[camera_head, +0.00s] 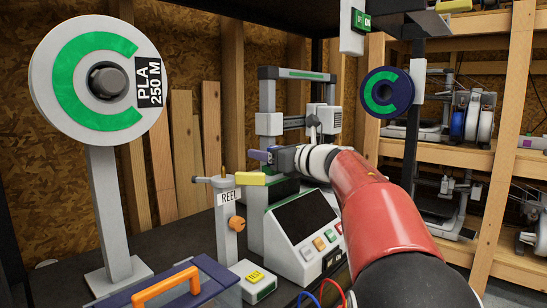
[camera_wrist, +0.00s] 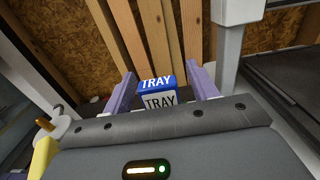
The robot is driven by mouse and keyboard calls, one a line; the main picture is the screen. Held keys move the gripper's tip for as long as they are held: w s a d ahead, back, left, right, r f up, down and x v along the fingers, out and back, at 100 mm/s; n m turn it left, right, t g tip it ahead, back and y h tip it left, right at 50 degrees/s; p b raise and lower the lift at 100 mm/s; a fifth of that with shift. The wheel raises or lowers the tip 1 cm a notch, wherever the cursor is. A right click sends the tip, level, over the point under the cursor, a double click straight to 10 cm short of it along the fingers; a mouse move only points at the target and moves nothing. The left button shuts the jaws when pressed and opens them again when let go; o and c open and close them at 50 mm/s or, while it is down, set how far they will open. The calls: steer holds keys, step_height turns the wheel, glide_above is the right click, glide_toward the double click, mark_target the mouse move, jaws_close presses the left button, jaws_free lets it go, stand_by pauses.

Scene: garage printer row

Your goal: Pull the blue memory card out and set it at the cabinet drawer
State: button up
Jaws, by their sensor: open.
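My gripper (camera_head: 262,154) is raised in front of the grey printer (camera_head: 268,90) in the head view, with its purple fingers pointing left. In the wrist view the fingers of my gripper (camera_wrist: 162,70) are spread open with nothing held between them. A blue-topped block marked TRAY (camera_wrist: 157,83), with a pale TRAY face below, shows between the fingers, partly hidden by my gripper's body. I cannot tell whether it touches the fingers. I cannot make out a blue memory card or a cabinet drawer in either view.
A large PLA spool (camera_head: 60,75) stands on a post at left. The REEL post (camera_head: 228,222) stands left of the control panel (camera_head: 300,225). Shelves (camera_head: 470,155) are at right.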

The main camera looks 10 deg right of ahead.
steer(key=c, duration=1)
steer(key=shift+c, duration=0.3)
steer(key=shift+r, duration=0.2)
